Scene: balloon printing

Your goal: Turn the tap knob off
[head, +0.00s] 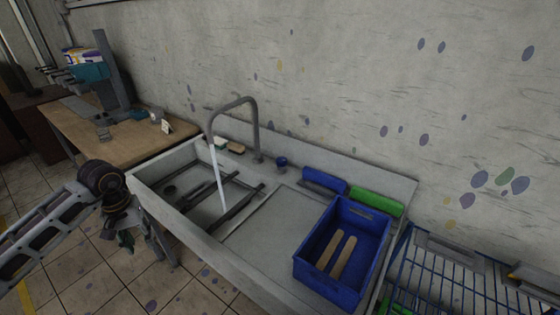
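A grey gooseneck tap (256,128) stands at the back of the sink (150,189). A pale stream of water (217,180) runs from its spout down into the left basin. A small blue tap knob (281,162) sits just right of the tap's foot, with nothing touching it. My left gripper (126,240) hangs low at the left, in front of the sink's left end and well away from the knob. It is small and dark, and I cannot tell whether its fingers are open. My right gripper is not in view.
A blue crate (315,270) with two tan strips stands on the sink's right side. Blue (324,181) and green (376,201) containers lie behind it. A wooden table (83,140) is at the left, a wire rack (450,280) at the right. The drainboard's middle is clear.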

